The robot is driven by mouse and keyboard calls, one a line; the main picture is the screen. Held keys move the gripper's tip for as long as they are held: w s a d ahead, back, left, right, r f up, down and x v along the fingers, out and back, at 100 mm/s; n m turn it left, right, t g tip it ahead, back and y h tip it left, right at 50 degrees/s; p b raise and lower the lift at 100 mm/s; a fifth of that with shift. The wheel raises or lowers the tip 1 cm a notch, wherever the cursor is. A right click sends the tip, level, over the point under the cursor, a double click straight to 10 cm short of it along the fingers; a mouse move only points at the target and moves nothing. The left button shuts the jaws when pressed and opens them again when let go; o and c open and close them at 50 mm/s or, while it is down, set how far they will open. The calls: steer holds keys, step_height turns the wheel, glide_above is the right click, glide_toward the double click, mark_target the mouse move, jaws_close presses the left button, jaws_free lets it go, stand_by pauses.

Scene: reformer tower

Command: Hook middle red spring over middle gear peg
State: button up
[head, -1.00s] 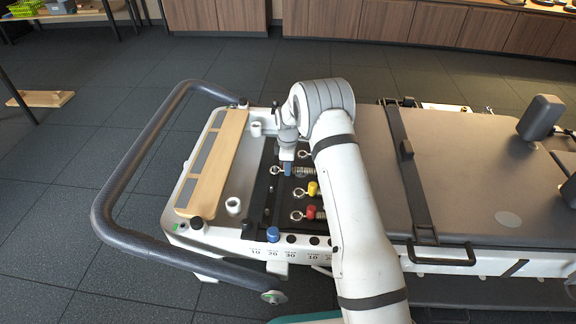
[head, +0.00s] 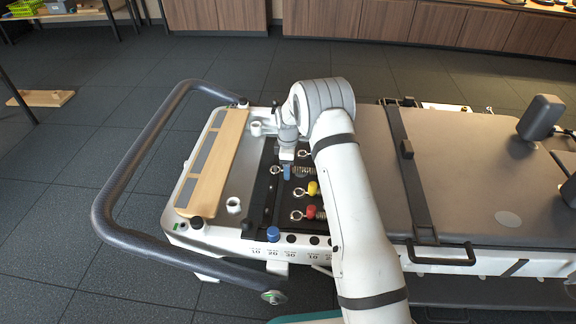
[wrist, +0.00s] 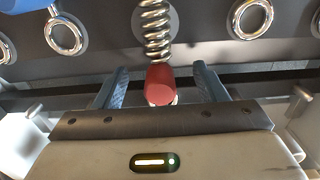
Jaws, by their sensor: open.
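In the wrist view a steel coil spring (wrist: 157,30) with a red end piece (wrist: 160,82) lies between the two blue fingers of my gripper (wrist: 161,72). The fingers are open, with a visible gap on each side of the red end. The end beyond the red piece is hidden by my gripper body. In the head view my gripper (head: 287,171) is low over the spring row, and a coil (head: 304,172) shows just right of it. A metal ring (head: 276,170) shows just left of it. I cannot make out the middle gear peg.
Springs with a yellow end (head: 313,188) and a red end (head: 310,212) lie nearer the front. A dark slotted bar (head: 257,200) runs left of the row. Steel rings (wrist: 65,35) flank the spring. A wooden board (head: 213,165) and curved handlebar (head: 103,205) are further left.

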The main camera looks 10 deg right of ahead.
steer(key=shift+r+p, duration=1.75)
steer(key=shift+r, duration=1.2)
steer(key=s+d+r+m+p, duration=0.2)
steer(key=s+r+p, duration=0.35)
steer(key=r, duration=0.75)
steer(key=s+d+r+m+t+p, duration=0.1)
steer(key=s+r+m+p, duration=0.35)
steer(key=r, duration=0.85)
steer(key=s+d+r+m+p, duration=0.15)
steer(key=s+r+p, duration=0.45)
steer(key=r, duration=0.7)
steer(key=s+d+r+m+t+p, duration=0.1)
steer(key=s+d+r+m+p, duration=0.2)
steer(key=s+r+p, duration=1.4)
steer(key=s+r+m, duration=0.4)
steer(key=s, duration=0.3)
steer(key=shift+s+r+m+t, duration=0.25)
steer(key=shift+m+t, duration=0.05)
steer(key=shift+m, duration=0.1)
